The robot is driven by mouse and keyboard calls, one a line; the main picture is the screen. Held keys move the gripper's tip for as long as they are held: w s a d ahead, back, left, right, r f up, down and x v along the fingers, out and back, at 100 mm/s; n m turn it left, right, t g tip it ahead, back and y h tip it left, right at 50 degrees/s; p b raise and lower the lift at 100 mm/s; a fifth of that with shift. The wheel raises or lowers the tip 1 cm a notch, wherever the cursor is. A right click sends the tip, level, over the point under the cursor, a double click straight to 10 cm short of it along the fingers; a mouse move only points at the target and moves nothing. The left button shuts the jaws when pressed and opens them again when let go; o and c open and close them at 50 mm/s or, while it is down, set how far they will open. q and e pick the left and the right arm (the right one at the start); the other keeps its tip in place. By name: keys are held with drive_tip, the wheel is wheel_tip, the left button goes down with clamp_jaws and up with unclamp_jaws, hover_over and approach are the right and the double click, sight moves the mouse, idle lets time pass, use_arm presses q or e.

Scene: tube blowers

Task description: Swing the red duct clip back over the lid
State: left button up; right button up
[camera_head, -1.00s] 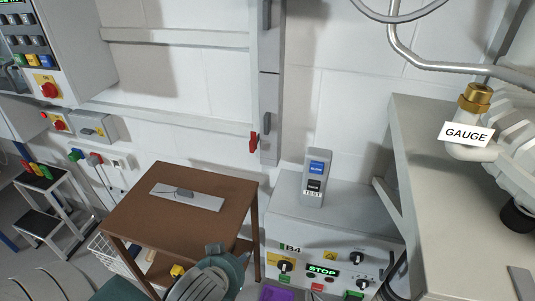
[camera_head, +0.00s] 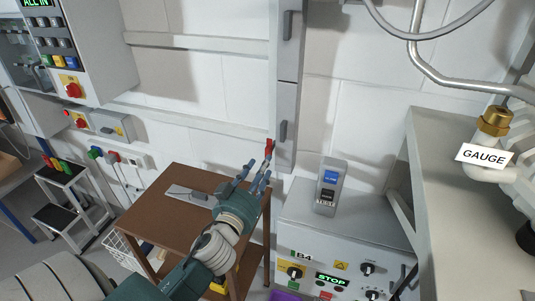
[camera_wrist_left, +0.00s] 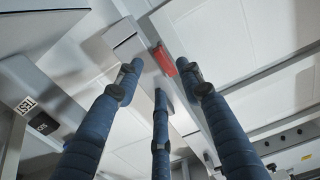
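The red duct clip (camera_head: 269,148) sits at the left edge of the vertical grey duct (camera_head: 288,75) on the wall, near its lower end, and sticks out to the side. It also shows in the left wrist view (camera_wrist_left: 164,58), beyond the fingertips. My left gripper (camera_head: 256,172) is just below and left of the clip, its blue fingers spread and pointing up toward it. In the left wrist view the fingers (camera_wrist_left: 160,85) are apart with nothing between them, and contact with the clip cannot be made out. My right gripper is not in view.
A brown table (camera_head: 160,215) with a grey plate (camera_head: 190,196) stands below my left arm. A grey control cabinet (camera_head: 345,235) with a button box (camera_head: 330,187) on top is to the right. A bench (camera_head: 450,150) with a gauge pipe stands far right.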

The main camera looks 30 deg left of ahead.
sight(268, 149)
use_arm(q)
drive_tip(key=p+x, duration=0.1)
drive_tip(key=x, duration=0.5)
clamp_jaws()
